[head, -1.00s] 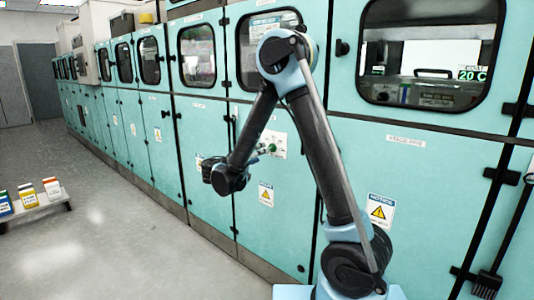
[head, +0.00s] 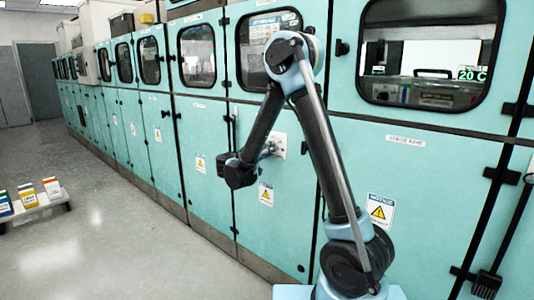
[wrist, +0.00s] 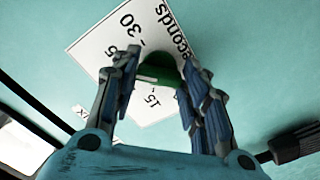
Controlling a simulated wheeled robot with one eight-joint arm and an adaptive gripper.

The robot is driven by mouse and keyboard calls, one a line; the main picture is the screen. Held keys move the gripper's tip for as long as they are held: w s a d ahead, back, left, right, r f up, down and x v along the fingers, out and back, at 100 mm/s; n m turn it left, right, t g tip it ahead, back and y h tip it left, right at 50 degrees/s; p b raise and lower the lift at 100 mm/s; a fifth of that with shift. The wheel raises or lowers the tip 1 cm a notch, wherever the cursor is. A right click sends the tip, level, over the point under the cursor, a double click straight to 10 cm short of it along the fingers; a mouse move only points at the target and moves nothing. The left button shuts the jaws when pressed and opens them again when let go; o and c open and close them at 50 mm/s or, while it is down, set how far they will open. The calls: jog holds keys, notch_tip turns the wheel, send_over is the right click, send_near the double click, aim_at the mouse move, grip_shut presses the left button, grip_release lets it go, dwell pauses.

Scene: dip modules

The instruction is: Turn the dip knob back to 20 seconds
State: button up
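The green dip knob (wrist: 161,68) is in the wrist view, on a white dial plate (wrist: 98,47) marked in seconds. The numbers 30 and 15 can be read, and a light mark shows on the knob's face. The 20 mark cannot be made out. My gripper (wrist: 160,62) has one finger on each side of the knob, fingertips at or very near its edges. It looks open around the knob; firm contact cannot be seen. In the head view my gripper (head: 266,153) is at the white dial plate (head: 279,143), and the knob is hidden.
A long row of teal cabinets (head: 400,165) with windows and black latches runs along the right. A low white stand (head: 42,207) with several boxes is at the left. The grey floor (head: 110,215) between is clear.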

jog(key=shift+c, duration=1.2)
jog(key=n, duration=0.8)
jog(key=shift+a+n, duration=0.1)
jog(key=shift+n, duration=0.2)
jog(key=o, duration=1.1)
jog(key=shift+w+f, duration=0.1)
jog(key=shift+c, duration=0.2)
